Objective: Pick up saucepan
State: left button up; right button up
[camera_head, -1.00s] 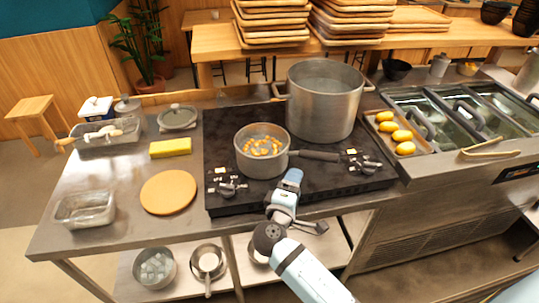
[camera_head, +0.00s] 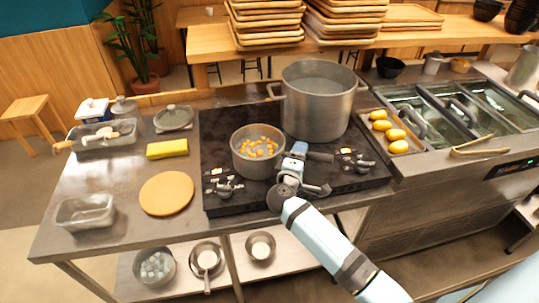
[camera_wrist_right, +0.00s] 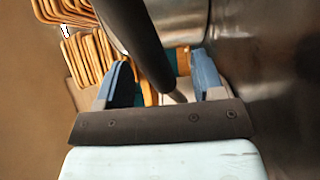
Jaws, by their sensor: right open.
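The grey saucepan (camera_head: 258,165) stands on the black stove top, with orange pieces in it. Its dark handle (camera_head: 321,156) points right. My right gripper (camera_head: 299,148) is at the handle, close to the pan body, and covers part of the handle in the head view. In the right wrist view, the dark handle (camera_wrist_right: 140,40) runs down between the open blue fingers of the right gripper (camera_wrist_right: 162,70). Whether a finger touches the handle cannot be told. My left gripper is not in view.
A large pot (camera_head: 317,110) stands close behind the saucepan on the stove (camera_head: 215,130). A round tan board (camera_head: 166,193), a yellow sponge (camera_head: 167,148) and a glass container (camera_head: 85,211) lie on the counter left of it. A tray of yellow items (camera_head: 399,147) is to the right.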

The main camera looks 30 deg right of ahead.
grip_shut()
jog(key=shift+w, duration=0.1)
jog(key=shift+r, duration=0.15)
dwell(1.0)
